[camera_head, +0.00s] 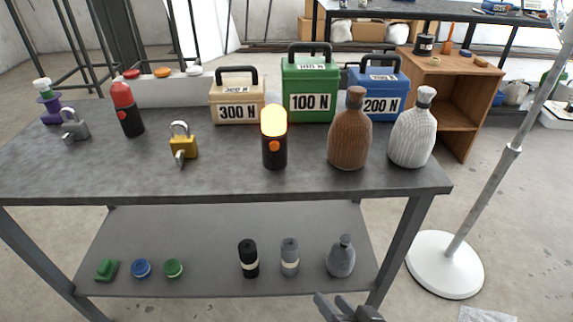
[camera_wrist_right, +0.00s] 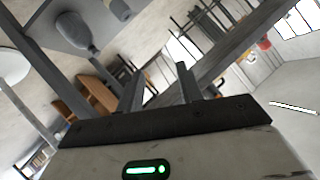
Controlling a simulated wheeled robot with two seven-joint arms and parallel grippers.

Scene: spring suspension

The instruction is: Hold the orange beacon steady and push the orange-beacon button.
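The orange beacon (camera_head: 274,122) stands upright on the tabletop, left of the brown bottle. Its dome glows bright yellow-orange above a black body. A small orange button (camera_head: 274,146) sits on the front of the body. My right gripper (camera_head: 332,300) is at the bottom edge of the head view, below the tabletop and well apart from the beacon. In the right wrist view my right gripper (camera_wrist_right: 160,82) has its two fingers spread with nothing between them. My left gripper is in neither view.
A brown bottle (camera_head: 349,135) and white bottle (camera_head: 411,135) stand right of the beacon. A yellow padlock (camera_head: 184,146) and red beacon (camera_head: 127,112) are left. Weight boxes, including a green one (camera_head: 309,80), stand behind. The table's front edge (camera_head: 230,195) overhangs a lower shelf (camera_head: 205,230) with small items.

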